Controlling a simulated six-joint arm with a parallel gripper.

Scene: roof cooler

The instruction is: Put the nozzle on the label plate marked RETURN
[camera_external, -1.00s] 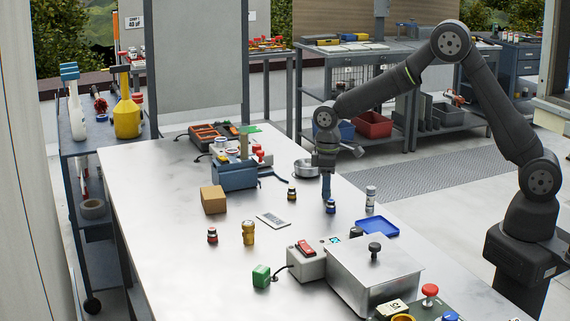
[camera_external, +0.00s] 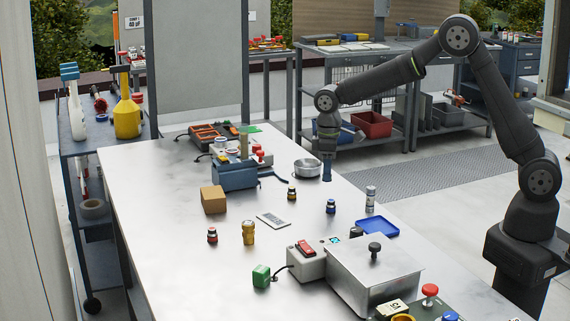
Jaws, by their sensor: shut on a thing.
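My gripper (camera_external: 327,158) points down over the right edge of the white table, to the right of a round metal pan. It is shut on a small blue upright cylinder (camera_external: 327,172), which looks like the nozzle and hangs below the fingers. How high it is above the table is hard to tell. A flat grey plate (camera_external: 273,220) with dark markings lies in the middle of the table, in front and left of my gripper. The markings are too small to read, so I cannot tell whether it says RETURN.
A blue-capped bottle (camera_external: 330,207) and a dark bottle (camera_external: 292,191) stand between gripper and plate. The metal pan (camera_external: 307,169), a cardboard box (camera_external: 213,199), a blue toolbox (camera_external: 236,175), a blue tray (camera_external: 377,227) and a steel box (camera_external: 375,270) surround them.

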